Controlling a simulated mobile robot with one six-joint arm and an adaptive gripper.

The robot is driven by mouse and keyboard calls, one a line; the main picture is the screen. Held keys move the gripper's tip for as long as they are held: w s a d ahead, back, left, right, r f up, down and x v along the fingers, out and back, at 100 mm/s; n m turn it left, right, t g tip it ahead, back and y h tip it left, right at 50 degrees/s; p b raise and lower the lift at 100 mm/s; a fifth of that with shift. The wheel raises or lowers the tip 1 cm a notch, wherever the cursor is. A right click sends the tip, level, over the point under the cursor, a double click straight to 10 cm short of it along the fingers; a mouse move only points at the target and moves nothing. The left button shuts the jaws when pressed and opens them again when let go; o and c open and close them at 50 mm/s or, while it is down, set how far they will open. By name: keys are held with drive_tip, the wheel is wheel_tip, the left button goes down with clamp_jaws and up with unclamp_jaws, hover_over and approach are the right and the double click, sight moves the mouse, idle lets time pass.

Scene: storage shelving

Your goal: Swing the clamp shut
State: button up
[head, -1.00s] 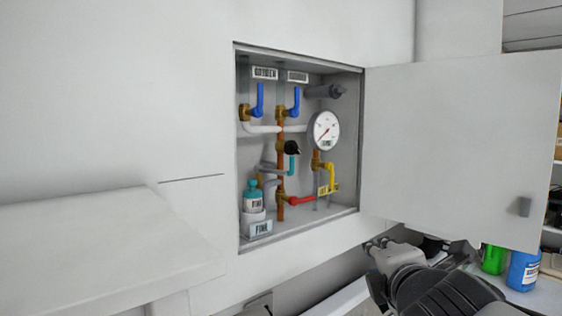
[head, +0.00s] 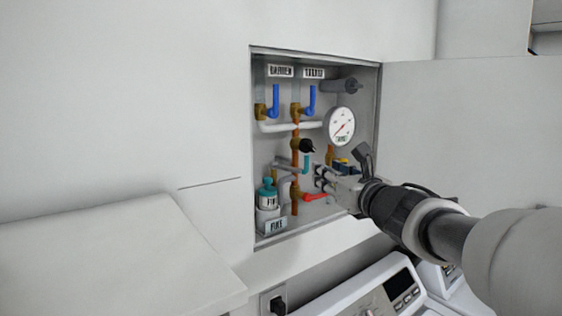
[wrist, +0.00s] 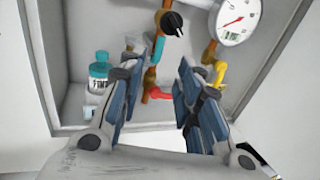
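No part is marked as a clamp, and I cannot tell for sure which one it is. A grey curved piece (head: 285,168) sits left of the copper pipe, above a teal-capped bottle (head: 267,197) in a labelled holder. A teal handle (head: 306,164) and a red handle (head: 315,196) are on the pipework; they also show in the wrist view as the teal handle (wrist: 158,50) and red handle (wrist: 162,98). My gripper (wrist: 153,72) is open and empty, facing the cabinet. In the head view my gripper (head: 322,177) overlaps the lower right pipework and partly hides the yellow handle (wrist: 219,73).
The open cabinet (head: 258,241) has side walls and a bottom lip around the pipes. A round gauge (head: 340,126), a black knob (head: 307,146) and two blue handles (head: 274,101) sit above my gripper. The open door (head: 470,120) stands at right.

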sight(308, 161)
drive_tip(key=p+x, duration=0.2)
drive_tip(key=x, duration=0.8)
clamp_jaws()
idle(0.5)
